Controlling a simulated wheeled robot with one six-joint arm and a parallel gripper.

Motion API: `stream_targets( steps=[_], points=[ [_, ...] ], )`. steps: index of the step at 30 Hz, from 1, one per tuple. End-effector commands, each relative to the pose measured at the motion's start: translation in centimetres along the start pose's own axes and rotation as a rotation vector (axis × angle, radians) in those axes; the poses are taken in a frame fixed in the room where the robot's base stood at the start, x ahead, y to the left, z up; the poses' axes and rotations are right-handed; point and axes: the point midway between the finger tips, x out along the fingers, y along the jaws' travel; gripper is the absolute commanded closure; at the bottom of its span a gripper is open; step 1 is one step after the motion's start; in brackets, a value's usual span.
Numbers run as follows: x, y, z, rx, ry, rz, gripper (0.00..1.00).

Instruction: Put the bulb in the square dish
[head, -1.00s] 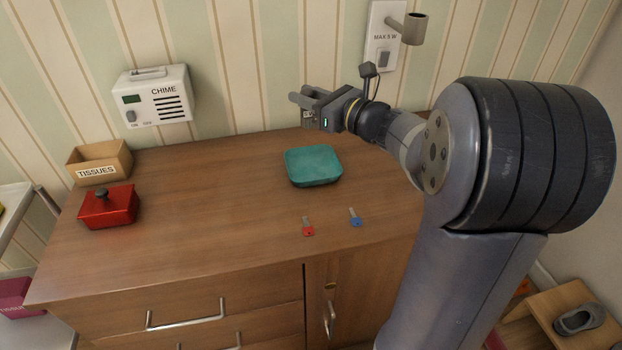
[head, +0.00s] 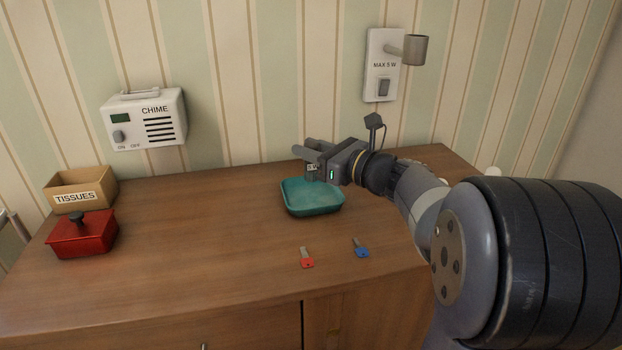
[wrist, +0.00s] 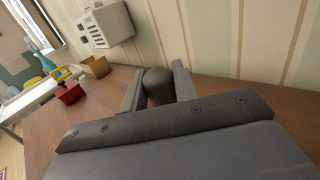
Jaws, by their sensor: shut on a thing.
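The square dish (head: 312,208) is teal and shallow. It stands empty, as far as I can see, on the wooden cabinet top. My gripper (head: 304,150) is above the dish's back edge in the head view, its fingers pointing left. It is shut on the bulb, which shows as a dark rounded body (wrist: 158,88) between the fingers in the wrist view. In the head view a small labelled part of the bulb (head: 312,169) hangs below the fingers; most of it is hidden, and the label is too small to read surely.
A red key (head: 306,260) and a blue key (head: 361,250) lie in front of the dish. A red lidded box (head: 84,236) and a tissue box (head: 98,190) stand left. A chime (head: 145,118) and a lamp socket (head: 384,65) are on the wall.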

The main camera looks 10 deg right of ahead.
Motion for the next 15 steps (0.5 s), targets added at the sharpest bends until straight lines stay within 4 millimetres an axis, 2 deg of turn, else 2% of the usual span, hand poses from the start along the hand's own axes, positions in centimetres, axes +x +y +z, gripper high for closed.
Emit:
stream_targets(
  steps=[9, 15],
  points=[
    [0.0, 0.0, -4.8, 0.001, 0.000, 0.001, 0.94],
    [0.0, 0.0, -4.8, -0.001, -0.001, 0.001, 0.94]
  ],
)
